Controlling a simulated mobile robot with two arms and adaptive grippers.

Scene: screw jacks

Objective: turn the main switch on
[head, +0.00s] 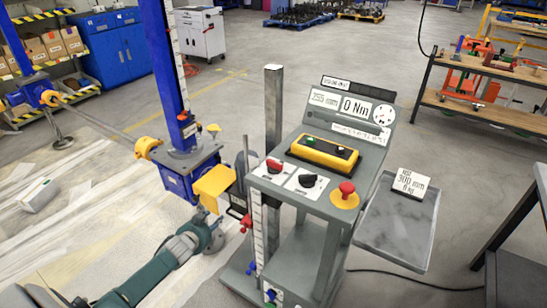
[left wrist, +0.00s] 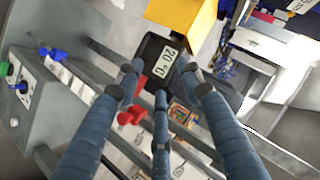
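The grey control console (head: 320,170) stands in the middle of the head view. On its sloped top are a red rotary knob (head: 273,166) and a black rotary knob (head: 307,180), each on a white plate. Their labels are too small to read, so I cannot tell which is the main switch. My left gripper (head: 238,192) is left of the console, below the red knob and apart from it. In the left wrist view its three fingers (left wrist: 162,82) are spread, with nothing clearly held. My right gripper is not in view.
A red mushroom button (head: 346,194) and yellow button box (head: 322,152) sit on the console. The blue screw jack (head: 182,165) with its yellow cover (head: 214,186) stands close to my left gripper. A black digital readout (left wrist: 160,62) lies beyond the fingers. A side tray (head: 397,225) is at right.

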